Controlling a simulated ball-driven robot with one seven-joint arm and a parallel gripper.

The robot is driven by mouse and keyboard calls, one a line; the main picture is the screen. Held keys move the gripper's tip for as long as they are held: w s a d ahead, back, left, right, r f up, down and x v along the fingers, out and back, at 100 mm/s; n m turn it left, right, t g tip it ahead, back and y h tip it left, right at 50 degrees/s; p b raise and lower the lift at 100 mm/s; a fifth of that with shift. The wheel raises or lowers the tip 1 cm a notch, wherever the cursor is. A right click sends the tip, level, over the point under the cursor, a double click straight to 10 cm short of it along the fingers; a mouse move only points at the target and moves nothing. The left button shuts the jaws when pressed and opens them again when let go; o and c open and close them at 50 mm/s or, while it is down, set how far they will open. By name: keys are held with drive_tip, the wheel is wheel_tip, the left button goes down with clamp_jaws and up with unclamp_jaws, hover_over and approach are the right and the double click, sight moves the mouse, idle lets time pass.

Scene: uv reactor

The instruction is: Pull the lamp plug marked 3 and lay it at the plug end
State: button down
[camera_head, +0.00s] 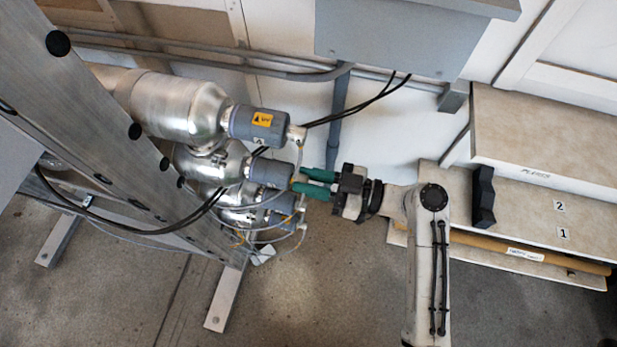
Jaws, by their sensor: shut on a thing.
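My gripper (314,181), with green fingers, is at the end of the middle cap (273,172). It is shut on what appears to be a lamp plug, mostly hidden by the fingers. I cannot read a number 3 on any plug.
A grey box (400,40) hangs above. Black cables loop around the tubes and metal frame (95,120).

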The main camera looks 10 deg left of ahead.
drive_tip(key=shift+d, duration=0.15)
drive_tip(key=shift+s+d+b, duration=0.1)
drive_tip(key=shift+d+b, duration=0.3)
drive_tip(key=shift+d, duration=1.95)
